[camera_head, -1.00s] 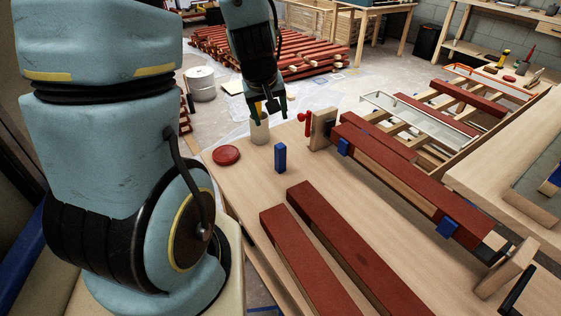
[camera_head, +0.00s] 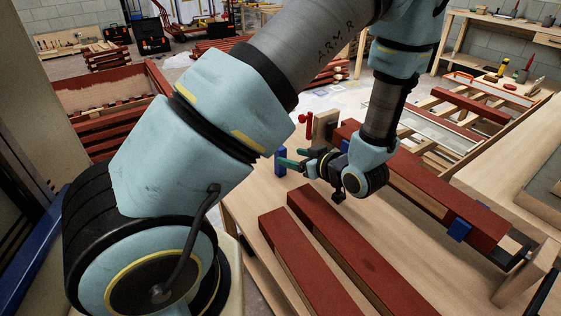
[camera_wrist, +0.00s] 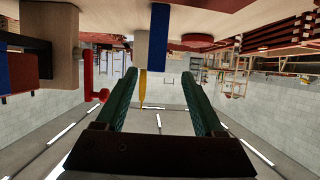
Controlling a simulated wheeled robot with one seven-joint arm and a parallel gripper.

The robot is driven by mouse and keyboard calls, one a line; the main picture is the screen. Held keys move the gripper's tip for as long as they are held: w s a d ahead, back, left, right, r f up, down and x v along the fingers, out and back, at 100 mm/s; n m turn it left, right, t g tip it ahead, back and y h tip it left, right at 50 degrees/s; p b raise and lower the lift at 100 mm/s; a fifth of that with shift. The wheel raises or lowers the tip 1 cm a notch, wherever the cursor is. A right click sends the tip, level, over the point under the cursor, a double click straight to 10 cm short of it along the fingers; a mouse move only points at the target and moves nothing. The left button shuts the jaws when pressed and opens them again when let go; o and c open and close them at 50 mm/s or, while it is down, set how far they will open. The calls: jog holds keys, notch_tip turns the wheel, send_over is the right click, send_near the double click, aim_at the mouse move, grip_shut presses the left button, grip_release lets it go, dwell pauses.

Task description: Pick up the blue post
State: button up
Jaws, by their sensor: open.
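The blue post (camera_head: 280,168) stands upright on the wooden workbench, partly behind my gripper in the head view. In the wrist view, which is upside down, the blue post (camera_wrist: 158,38) hangs from the top of the picture, just beyond the fingertips and roughly between their lines. My gripper (camera_head: 292,158) is low over the bench, lying nearly level and pointing left at the post. Its two green fingers (camera_wrist: 157,78) are apart with nothing held between them. I cannot tell whether a finger touches the post.
A pale cup (camera_wrist: 141,50) with a yellow stick stands behind the post, near a red disc (camera_wrist: 205,40). A wooden vise block (camera_head: 325,125) with a red handle (camera_head: 305,119) stands close by. Red battens (camera_head: 350,250) lie in front; another batten (camera_head: 425,185) runs right.

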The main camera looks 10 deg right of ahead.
aim_at(283, 151)
jog(key=p+x, duration=0.1)
jog(key=x, duration=0.2)
jog(key=p+x, duration=0.1)
jog(key=x, duration=0.3)
jog(key=shift+w+d+r, duration=0.1)
jog(key=shift+w+r, duration=0.05)
jog(key=shift+w, duration=0.2)
grip_shut()
